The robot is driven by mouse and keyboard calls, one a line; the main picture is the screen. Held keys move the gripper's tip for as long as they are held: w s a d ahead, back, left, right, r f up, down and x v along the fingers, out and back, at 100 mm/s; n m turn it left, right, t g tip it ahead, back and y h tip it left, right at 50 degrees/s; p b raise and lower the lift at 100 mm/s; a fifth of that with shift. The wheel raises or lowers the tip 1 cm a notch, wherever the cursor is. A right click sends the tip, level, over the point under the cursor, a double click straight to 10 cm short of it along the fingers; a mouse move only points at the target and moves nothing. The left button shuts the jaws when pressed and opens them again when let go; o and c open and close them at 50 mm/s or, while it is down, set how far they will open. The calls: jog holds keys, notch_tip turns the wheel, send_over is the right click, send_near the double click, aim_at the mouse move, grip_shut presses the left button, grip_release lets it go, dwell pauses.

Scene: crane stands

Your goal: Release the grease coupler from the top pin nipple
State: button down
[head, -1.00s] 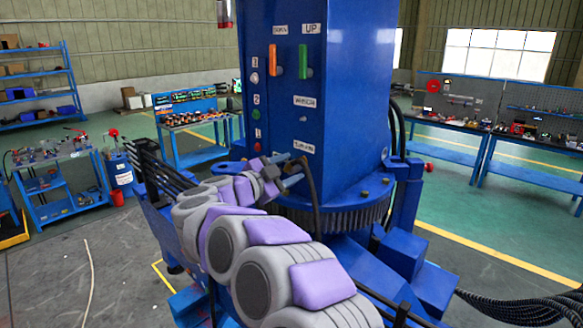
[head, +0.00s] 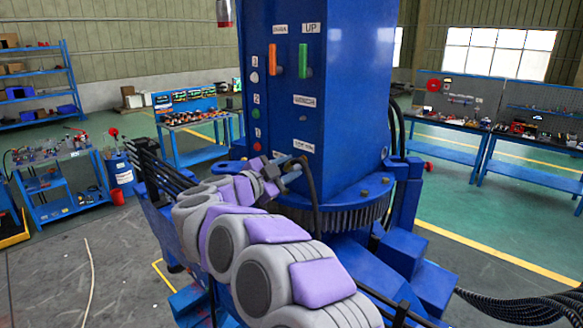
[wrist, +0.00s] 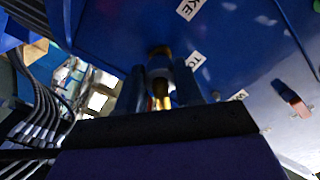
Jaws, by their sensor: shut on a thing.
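My gripper (wrist: 168,88) is shut on the grease coupler (wrist: 160,68), a small greyish cylinder with brass at its near end, between the two dark fingers in the wrist view. A brass piece (wrist: 160,51), apparently the top pin nipple, shows just beyond it against the blue panel, beside a label starting "TO". Coupler and brass piece line up and look touching; I cannot tell whether they are locked. In the head view my gripper (head: 281,173) is at the lower front of the blue column, and a black hose (head: 314,195) hangs beside it. The nipple is hidden there.
The blue column (head: 350,100) carries an orange lever (head: 272,62) and a green lever (head: 304,61). A toothed ring (head: 335,216) is below it. Dark hoses (wrist: 38,110) run at left in the wrist view. Workbenches stand farther off with open floor between.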

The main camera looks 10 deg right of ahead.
jog(key=shift+a, duration=0.1)
dwell(0.7)
jog(key=shift+p+v, duration=0.6)
jog(key=shift+v, duration=1.45)
jog(key=shift+r, duration=0.1)
